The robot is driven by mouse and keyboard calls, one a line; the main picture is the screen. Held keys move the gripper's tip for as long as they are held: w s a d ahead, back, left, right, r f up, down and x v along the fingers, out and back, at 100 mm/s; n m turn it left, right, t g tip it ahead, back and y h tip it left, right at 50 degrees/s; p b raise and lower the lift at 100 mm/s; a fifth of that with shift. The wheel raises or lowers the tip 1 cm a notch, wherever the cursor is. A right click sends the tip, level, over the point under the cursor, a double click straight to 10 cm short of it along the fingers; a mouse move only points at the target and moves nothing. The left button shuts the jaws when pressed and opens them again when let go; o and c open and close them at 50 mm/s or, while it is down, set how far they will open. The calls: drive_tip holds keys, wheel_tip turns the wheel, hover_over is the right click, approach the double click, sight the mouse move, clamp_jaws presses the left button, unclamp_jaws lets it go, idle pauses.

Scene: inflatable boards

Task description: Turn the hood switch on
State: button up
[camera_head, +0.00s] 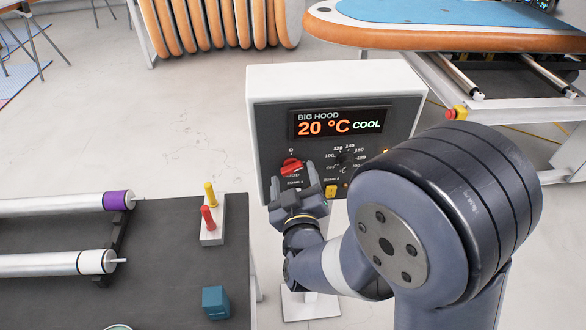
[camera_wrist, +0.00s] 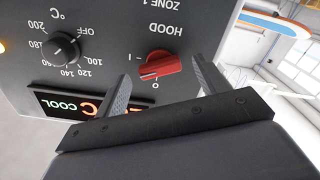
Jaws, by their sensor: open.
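The hood switch is a red rotary knob (camera_head: 291,167) on the dark front panel of the control box (camera_head: 268,120). In the wrist view the red knob (camera_wrist: 160,65) sits under the HOOD label, with I and O marks beside it. I cannot tell for sure which mark it points to. My gripper (camera_head: 292,186) is open just in front of the panel, at the knob. In the wrist view my gripper's two fingers (camera_wrist: 162,84) stand on either side of the knob, with visible gaps and nothing held. The display (camera_head: 340,122) reads BIG HOOD, 20 °C, COOL.
A black temperature dial (camera_wrist: 62,48) is beside the knob, and a yellow switch (camera_head: 331,191) sits below it. A dark table (camera_head: 180,270) at left holds rollers, a block with red and yellow levers (camera_head: 212,232) and a teal cube (camera_head: 215,301).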

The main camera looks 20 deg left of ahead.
drive_tip(key=shift+x, duration=0.9)
drive_tip(key=c, duration=1)
drive_tip(key=shift+o, duration=0.2)
drive_tip(key=b, duration=0.1)
drive_tip(key=m+b, duration=0.1)
drive_tip(key=b, duration=0.1)
drive_tip(key=shift+f, duration=0.25)
drive_tip(key=m+b, duration=0.3)
drive_tip(key=b, duration=0.1)
drive_tip(key=shift+r+m+b, duration=0.25)
drive_tip(key=shift+m+b, duration=0.45)
drive_tip(key=shift+b, duration=0.15)
drive_tip(key=o, duration=1)
drive_tip(key=shift+c, duration=0.2)
